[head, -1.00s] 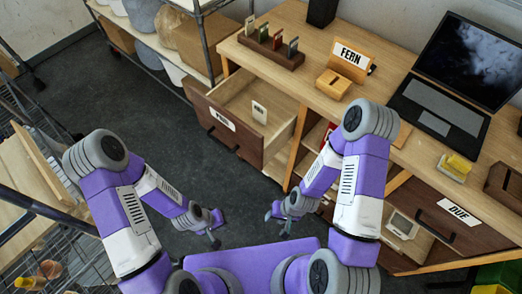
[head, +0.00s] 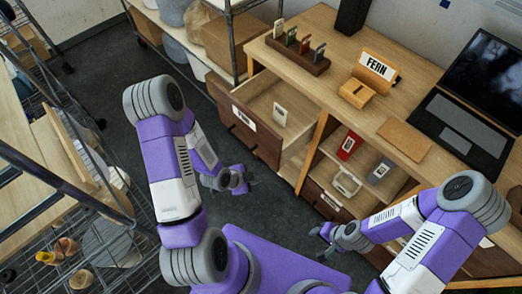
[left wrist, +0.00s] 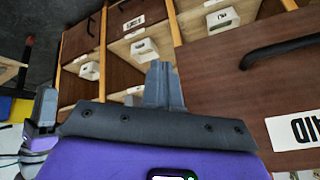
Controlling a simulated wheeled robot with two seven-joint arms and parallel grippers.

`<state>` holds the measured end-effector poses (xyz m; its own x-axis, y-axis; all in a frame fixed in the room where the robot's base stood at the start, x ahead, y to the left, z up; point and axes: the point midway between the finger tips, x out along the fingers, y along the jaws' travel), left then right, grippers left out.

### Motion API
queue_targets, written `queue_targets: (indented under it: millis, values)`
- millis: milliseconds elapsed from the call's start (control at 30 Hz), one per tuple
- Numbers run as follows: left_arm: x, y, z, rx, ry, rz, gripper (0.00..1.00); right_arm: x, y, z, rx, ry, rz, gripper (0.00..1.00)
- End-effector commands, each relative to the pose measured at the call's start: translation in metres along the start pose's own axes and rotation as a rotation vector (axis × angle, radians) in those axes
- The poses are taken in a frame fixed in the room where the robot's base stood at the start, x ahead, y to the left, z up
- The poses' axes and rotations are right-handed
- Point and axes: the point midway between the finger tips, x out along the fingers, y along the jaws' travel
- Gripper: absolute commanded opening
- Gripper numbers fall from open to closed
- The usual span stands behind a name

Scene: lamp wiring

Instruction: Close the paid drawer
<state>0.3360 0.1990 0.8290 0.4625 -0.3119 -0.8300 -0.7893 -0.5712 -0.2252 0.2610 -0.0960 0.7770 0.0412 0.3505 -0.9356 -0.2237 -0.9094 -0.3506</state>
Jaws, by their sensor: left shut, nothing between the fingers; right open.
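The paid drawer (head: 246,128) is pulled out of the desk at the left, with a white label on its brown front. A small pale tag-like item (head: 280,114) stands inside it. In the left wrist view the drawer front (left wrist: 240,100) fills the right side, with its dark handle (left wrist: 282,48) and the label reading "AID" upside down. My left gripper (head: 250,178) is shut and empty, in front of and below the drawer front, apart from it as far as I can tell. My right gripper (head: 322,243) is open and empty, near the lower shelves.
Open cubbies right of the drawer hold a red item (head: 349,145) and white items (head: 346,184). The desk top carries a FERN sign (head: 377,66), a card rack (head: 298,53) and a laptop (head: 464,122). A wire rack (head: 105,245) stands at the left. Floor before the drawer is clear.

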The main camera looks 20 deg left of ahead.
Motion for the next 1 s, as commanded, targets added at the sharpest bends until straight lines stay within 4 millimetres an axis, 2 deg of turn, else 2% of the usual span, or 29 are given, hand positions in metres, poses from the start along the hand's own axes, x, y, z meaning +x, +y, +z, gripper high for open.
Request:
queue_targets:
  millis: [33,200,300,400,667,1000]
  values:
    - [-0.014,-0.015,0.002,0.148,0.016,-0.049,0.0,-0.004,-0.001,0.0,0.0,0.0,0.0,0.42]
    - [-0.046,-0.046,0.007,0.62,0.035,-0.177,0.0,-0.009,-0.003,0.0,0.001,0.0,0.0,0.42]
    - [-0.06,-0.056,0.009,0.812,0.029,-0.229,0.0,-0.011,-0.004,0.0,0.001,0.0,0.0,0.42]
    - [-0.069,-0.061,0.009,0.932,0.021,-0.261,0.0,-0.012,-0.004,0.0,0.001,0.0,0.001,0.42]
    - [-0.066,-0.065,0.01,1.0,0.018,-0.28,0.0,0.001,0.001,0.0,0.001,0.0,0.001,0.42]
    - [-0.048,-0.068,0.008,0.999,0.019,-0.28,0.0,0.041,0.016,-0.002,0.001,0.0,0.001,0.42]
